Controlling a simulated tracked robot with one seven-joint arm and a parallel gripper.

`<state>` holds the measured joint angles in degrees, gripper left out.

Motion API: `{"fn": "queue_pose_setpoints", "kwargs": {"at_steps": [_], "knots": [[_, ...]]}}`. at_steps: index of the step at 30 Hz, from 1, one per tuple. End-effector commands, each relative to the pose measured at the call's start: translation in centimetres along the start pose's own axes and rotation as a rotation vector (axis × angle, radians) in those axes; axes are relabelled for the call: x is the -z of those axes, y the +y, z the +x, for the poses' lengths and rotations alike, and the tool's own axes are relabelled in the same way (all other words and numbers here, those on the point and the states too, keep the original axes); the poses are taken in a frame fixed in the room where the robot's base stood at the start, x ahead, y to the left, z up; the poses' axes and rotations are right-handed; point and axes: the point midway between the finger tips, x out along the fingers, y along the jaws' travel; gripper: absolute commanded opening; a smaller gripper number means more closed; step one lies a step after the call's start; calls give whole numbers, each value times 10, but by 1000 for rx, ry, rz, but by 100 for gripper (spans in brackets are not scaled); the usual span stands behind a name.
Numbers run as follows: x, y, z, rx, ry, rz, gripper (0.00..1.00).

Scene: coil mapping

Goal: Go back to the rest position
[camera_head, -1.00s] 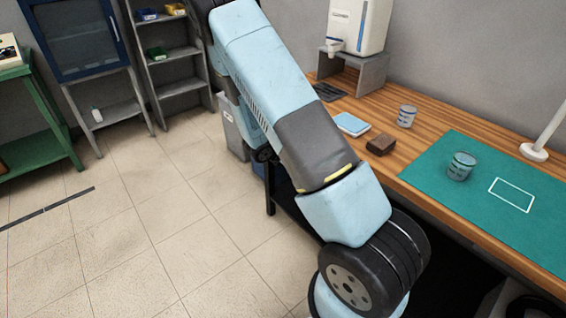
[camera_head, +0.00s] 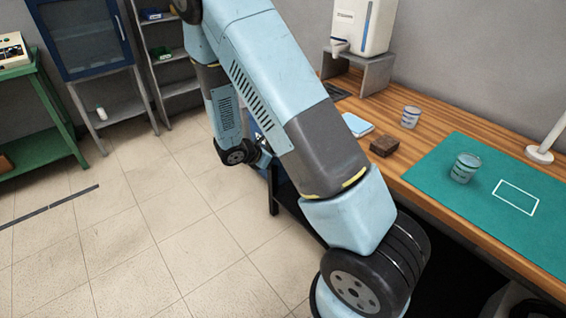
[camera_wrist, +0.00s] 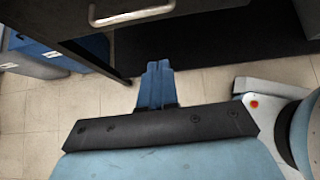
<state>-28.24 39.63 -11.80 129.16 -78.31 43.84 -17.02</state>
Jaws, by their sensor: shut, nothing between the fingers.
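My gripper (camera_wrist: 157,68) shows in the wrist view. Its blue fingers are together with nothing between them, and it points over the tiled floor near a dark drawer front with a metal handle (camera_wrist: 131,16). In the head view my light blue arm crosses the middle, folded down in front of the workbench; the gripper itself is mostly hidden behind the arm there. On the green mat (camera_head: 440,172) stands a glass with clear contents (camera_head: 465,168), left of a white rectangle outline (camera_head: 515,197).
A green table (camera_head: 40,110), blue cabinet (camera_head: 80,38) and grey shelf stand behind.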

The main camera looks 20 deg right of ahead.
Motion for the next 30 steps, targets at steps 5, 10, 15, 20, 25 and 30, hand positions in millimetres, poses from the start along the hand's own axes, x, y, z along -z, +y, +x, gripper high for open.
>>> {"fn": "queue_pose_setpoints", "kwargs": {"at_steps": [5,10,15,20,25,30], "knots": [[0,0,-11,-1,2,0,0],[-2,0,-14,2,4,12,0],[-26,-6,-28,21,29,125,0],[-61,-21,-50,61,74,310,0],[-95,-40,-74,102,128,507,0],[-125,-62,-99,142,186,699,0]]}}
